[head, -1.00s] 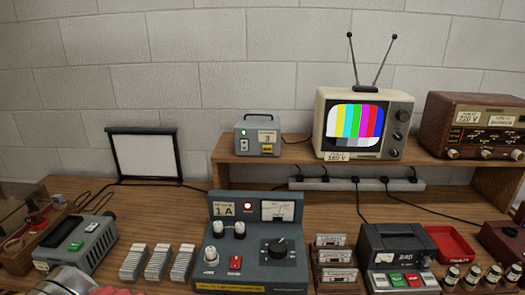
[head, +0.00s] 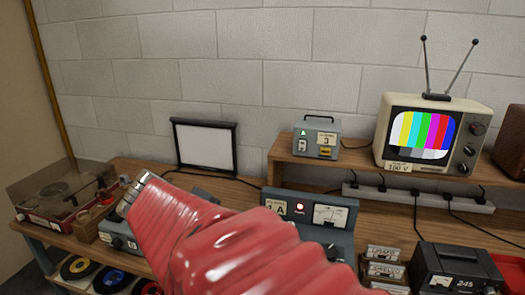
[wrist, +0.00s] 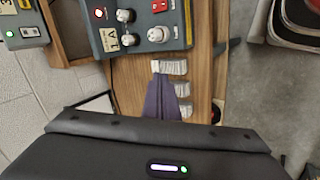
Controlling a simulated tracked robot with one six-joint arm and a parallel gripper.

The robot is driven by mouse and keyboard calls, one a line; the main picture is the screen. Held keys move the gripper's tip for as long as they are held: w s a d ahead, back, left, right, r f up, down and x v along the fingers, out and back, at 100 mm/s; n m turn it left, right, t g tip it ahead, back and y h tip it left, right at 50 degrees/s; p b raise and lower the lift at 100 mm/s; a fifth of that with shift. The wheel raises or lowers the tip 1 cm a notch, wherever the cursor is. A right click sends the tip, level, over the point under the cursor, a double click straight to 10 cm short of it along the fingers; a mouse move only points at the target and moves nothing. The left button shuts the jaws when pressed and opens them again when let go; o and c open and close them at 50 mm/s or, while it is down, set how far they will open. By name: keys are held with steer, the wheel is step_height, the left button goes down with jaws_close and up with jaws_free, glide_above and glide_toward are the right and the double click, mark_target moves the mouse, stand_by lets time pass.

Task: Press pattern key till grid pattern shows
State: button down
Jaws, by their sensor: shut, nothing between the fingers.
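The television (head: 433,95) stands on the raised shelf at the right in the head view, its screen (head: 421,134) showing vertical colour bars. Left of it is a small grey-blue box (head: 317,123) with a green light, a pale switch, a label with a 3 and a small yellow patch, possibly a key. Part of this box (wrist: 37,33) shows at the upper left of the wrist view. My gripper (wrist: 163,78) is shut and empty in the wrist view, its dark fingers over the bench near the white stacks. In the head view my red-sleeved arm crosses the foreground; the fingers cannot be seen there.
A grey power unit (head: 318,200) with knobs and a meter stands on the bench below the shelf, partly behind my arm. White stacks (wrist: 170,67) lie close to my fingers. A framed white panel (head: 205,147) leans at the wall. A record player (head: 55,190) is far left.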

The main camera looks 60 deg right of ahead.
mark_target(325, 151)
steer(key=s+d+r+g+h, duration=0.1)
steer(key=s+d, duration=0.4)
steer(key=d, duration=0.5)
steer(key=s+d+r+g+h, duration=0.2)
steer(key=s+d+g, duration=0.3)
steer(key=d, duration=0.5)
steer(key=s+d+r+n+g+h, duration=0.1)
steer(key=s+d, duration=0.4)
steer(key=d, duration=0.6)
steer(key=shift+r+g+h, duration=0.7)
steer(key=shift+r+g, duration=0.15)
steer(key=shift+g, duration=0.05)
steer(key=shift+w+d, duration=0.1)
steer(key=shift+d, duration=0.1)
steer(key=shift+w+d, duration=0.3)
steer(key=shift+d, duration=1.1)
steer(key=shift+w+d, duration=0.35)
steer(key=shift+d, duration=1)
steer(key=shift+w+d, duration=0.3)
steer(key=shift+d, duration=1.1)
steer(key=shift+d, duration=0.1)
steer(key=shift+w+d, duration=0.1)
steer(key=shift+d, duration=0.2)
